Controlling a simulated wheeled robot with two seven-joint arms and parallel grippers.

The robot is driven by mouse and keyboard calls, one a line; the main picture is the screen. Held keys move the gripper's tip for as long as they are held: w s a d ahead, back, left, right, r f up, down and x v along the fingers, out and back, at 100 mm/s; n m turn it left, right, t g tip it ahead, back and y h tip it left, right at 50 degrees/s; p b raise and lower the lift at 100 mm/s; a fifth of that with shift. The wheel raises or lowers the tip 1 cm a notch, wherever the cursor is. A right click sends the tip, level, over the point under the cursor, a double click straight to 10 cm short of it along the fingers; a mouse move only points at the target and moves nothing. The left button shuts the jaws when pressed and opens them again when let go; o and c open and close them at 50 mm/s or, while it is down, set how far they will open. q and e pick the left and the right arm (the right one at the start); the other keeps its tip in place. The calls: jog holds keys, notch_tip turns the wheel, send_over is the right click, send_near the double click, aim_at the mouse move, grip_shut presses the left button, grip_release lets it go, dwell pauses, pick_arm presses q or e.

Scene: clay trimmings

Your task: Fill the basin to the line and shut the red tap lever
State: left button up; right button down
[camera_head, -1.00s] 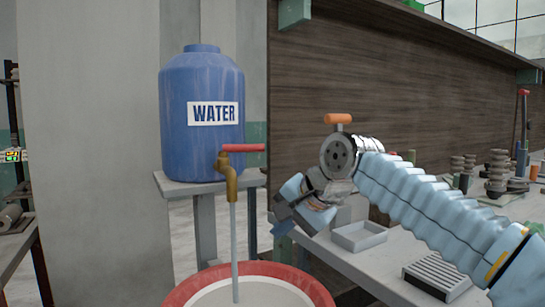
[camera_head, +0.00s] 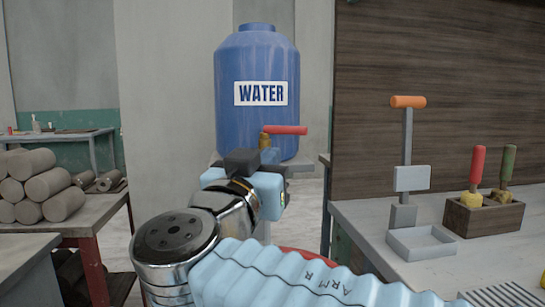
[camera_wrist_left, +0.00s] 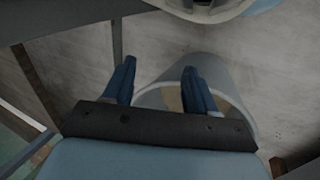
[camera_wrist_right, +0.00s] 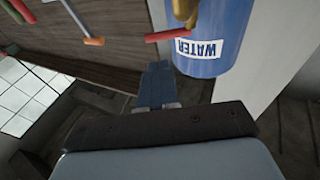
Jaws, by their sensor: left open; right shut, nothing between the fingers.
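The blue water barrel (camera_head: 256,65) stands at the back centre. Its brass tap (camera_head: 265,140) has a red lever (camera_head: 286,130) pointing right. My right gripper (camera_head: 262,163) is in front of the tap, its fingers hard to make out there. In the right wrist view its fingers (camera_wrist_right: 160,68) are shut and empty, apart in the picture from the red lever (camera_wrist_right: 167,35). The basin shows only as a bit of red rim (camera_head: 303,257) behind my arm; its water level, line and the tap's outflow are hidden. My left gripper (camera_wrist_left: 158,72) is open and empty, outside the head view.
A bench at right holds an orange-handled stand (camera_head: 408,130), a shallow grey tray (camera_head: 421,242) and a wooden block (camera_head: 484,215) with red- and green-handled tools. Grey clay logs (camera_head: 40,185) are stacked on a rack at left.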

aim_at(292, 132)
jog(key=p+x, duration=0.3)
jog(key=x, duration=0.6)
jog(key=shift+w+d+r+p, duration=0.1)
jog(key=shift+w+r+p, duration=0.15)
jog(key=shift+w+p, duration=0.1)
jog(key=shift+w+d, duration=0.1)
jog(key=shift+w, duration=0.4)
pick_arm(q)
notch_tip(292, 132, up, 4)
jog(key=shift+d+r, duration=0.1)
jog(key=shift+r, duration=0.1)
jog(key=shift+f, duration=0.15)
pick_arm(e)
jog(key=shift+f, duration=0.1)
